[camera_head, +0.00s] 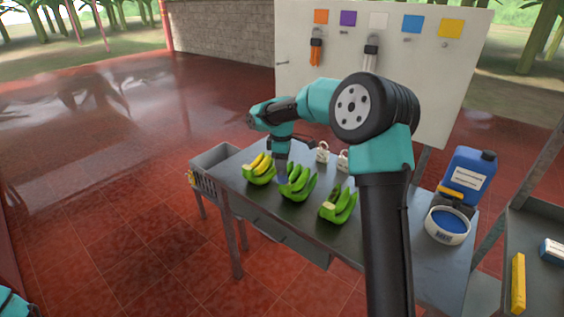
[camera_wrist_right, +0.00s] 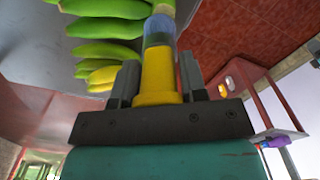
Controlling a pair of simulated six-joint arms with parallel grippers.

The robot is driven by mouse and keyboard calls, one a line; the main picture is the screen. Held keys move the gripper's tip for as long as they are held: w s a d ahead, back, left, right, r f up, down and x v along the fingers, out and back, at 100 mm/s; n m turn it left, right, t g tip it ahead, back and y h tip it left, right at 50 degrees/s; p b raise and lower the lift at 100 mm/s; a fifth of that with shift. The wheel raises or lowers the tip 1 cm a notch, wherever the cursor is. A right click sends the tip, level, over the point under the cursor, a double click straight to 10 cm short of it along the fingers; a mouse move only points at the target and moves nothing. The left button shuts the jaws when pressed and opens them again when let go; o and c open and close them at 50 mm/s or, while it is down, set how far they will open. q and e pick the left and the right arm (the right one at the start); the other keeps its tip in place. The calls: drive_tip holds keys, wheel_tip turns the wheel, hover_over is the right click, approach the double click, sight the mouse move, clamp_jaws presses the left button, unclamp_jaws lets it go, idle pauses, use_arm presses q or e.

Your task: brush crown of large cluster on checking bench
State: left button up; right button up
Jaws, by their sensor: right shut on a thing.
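Three banana clusters lie on the dark checking bench (camera_head: 318,240): a yellow-green one (camera_head: 259,170) at left, a green one (camera_head: 299,184) in the middle, and a green one (camera_head: 338,206) at right with a pale crown. My right gripper (camera_head: 281,165) points down behind the middle cluster. In the wrist view it is shut on a brush with a yellow handle (camera_wrist_right: 156,80) and clear-to-blue head (camera_wrist_right: 158,30). The brush tip is at the crown end of green bananas (camera_wrist_right: 110,28); I cannot tell whether it touches. My left gripper is not in view.
A grey crate (camera_head: 212,160) adjoins the bench's left end. A blue jug (camera_head: 468,175) and a white tub with blue contents (camera_head: 448,225) stand at the right. Padlock-like white tags (camera_head: 322,153) lie behind the clusters. A board (camera_head: 440,75) with coloured squares stands behind.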

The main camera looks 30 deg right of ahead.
drive_tip(key=shift+s+d, duration=0.1)
drive_tip(key=shift+s+d, duration=0.2)
drive_tip(key=shift+s, duration=0.25)
drive_tip(key=shift+s+d, duration=0.2)
drive_tip(key=shift+s, duration=0.25)
drive_tip(key=shift+w, duration=0.15)
drive_tip(key=shift+w+a+f, duration=0.1)
drive_tip(key=shift+w+a, duration=0.4)
drive_tip(key=shift+w, duration=0.35)
drive_tip(key=shift+s, duration=0.1)
drive_tip(key=shift+s+d, duration=0.5)
drive_tip(key=shift+s, duration=0.4)
drive_tip(key=shift+w, duration=0.1)
